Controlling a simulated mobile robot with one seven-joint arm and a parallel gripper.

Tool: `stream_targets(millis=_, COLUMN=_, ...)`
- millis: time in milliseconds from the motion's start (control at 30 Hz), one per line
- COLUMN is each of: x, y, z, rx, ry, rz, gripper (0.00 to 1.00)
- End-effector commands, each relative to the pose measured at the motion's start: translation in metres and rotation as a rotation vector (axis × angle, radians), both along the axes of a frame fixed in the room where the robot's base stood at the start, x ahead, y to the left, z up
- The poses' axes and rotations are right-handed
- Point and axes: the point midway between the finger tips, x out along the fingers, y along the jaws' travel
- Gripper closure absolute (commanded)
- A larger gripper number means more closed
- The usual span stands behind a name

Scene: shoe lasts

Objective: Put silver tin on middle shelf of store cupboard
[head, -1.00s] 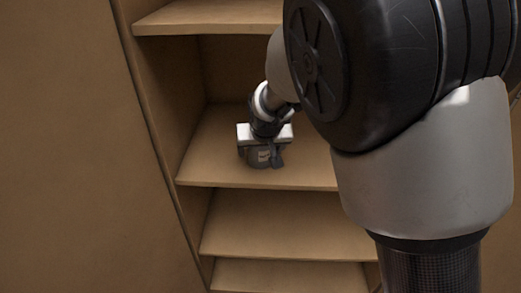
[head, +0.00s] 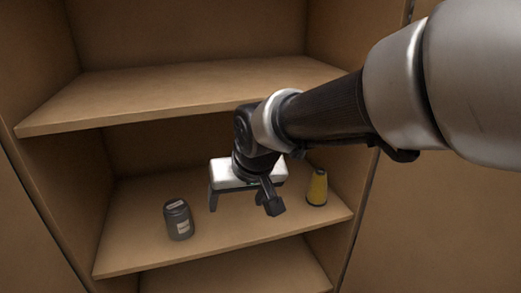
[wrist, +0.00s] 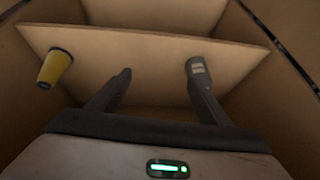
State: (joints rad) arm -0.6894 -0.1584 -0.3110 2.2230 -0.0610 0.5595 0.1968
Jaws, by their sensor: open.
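The silver tin (head: 178,220), a dark grey tin with a pale label, stands upright on the left part of a cupboard shelf (head: 135,255), with one shelf above and another below. My gripper (head: 243,205) is open and empty, to the right of the tin and apart from it. In the wrist view the tin (wrist: 197,68) shows just past the tip of the right finger, which hides its lower part. My open fingers (wrist: 160,80) have bare shelf between them.
A yellow cone-shaped thing (head: 317,188) with a dark base stands at the right of the same shelf. It shows at the left in the wrist view (wrist: 54,68). The upper shelf (head: 130,100) is above my gripper, and cupboard side walls stand close on both sides.

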Motion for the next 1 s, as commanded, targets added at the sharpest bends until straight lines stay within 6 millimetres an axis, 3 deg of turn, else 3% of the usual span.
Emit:
stream_targets(millis=33, x=-0.017, y=-0.034, z=0.015, rx=0.014, ry=-0.003, rz=-0.046, gripper=0.28)
stream_targets(millis=100, x=-0.045, y=-0.070, z=0.027, rx=0.010, ry=0.000, rz=-0.089, gripper=0.28)
stream_targets(millis=200, x=-0.086, y=-0.109, z=0.035, rx=-0.015, ry=-0.003, rz=-0.145, gripper=0.28)
stream_targets(millis=333, x=-0.126, y=-0.138, z=0.037, rx=-0.057, ry=-0.004, rz=-0.203, gripper=0.28)
stream_targets(millis=500, x=-0.149, y=-0.151, z=0.034, rx=-0.091, ry=0.001, rz=-0.237, gripper=0.28)
stream_targets(millis=833, x=-0.151, y=-0.152, z=0.035, rx=-0.093, ry=0.002, rz=-0.239, gripper=0.28)
stream_targets(millis=1000, x=-0.151, y=-0.152, z=0.059, rx=-0.092, ry=0.001, rz=-0.239, gripper=0.28)
